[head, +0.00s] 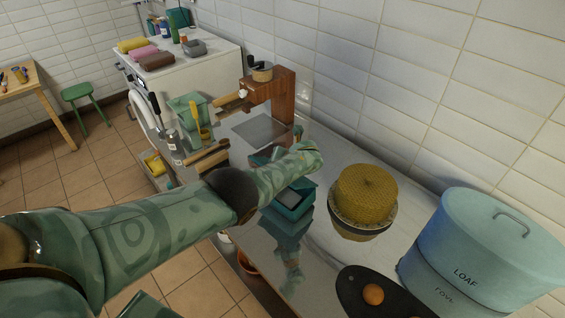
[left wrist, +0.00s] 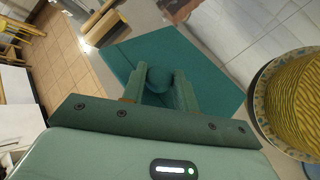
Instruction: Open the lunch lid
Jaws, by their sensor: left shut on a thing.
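The teal lunch box (head: 294,199) stands on the shiny metal counter, below my left forearm in the head view. In the left wrist view a flat teal lid (left wrist: 215,80) lies in front of my left gripper (left wrist: 163,84). The two green fingers are shut on a rounded teal handle on this lid. In the head view my arm hides the grip and most of the lid, so I cannot tell how far the lid stands from the box. My right gripper is in neither view.
A wooden coffee stand (head: 270,92) is behind. The tiled wall bounds the counter.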

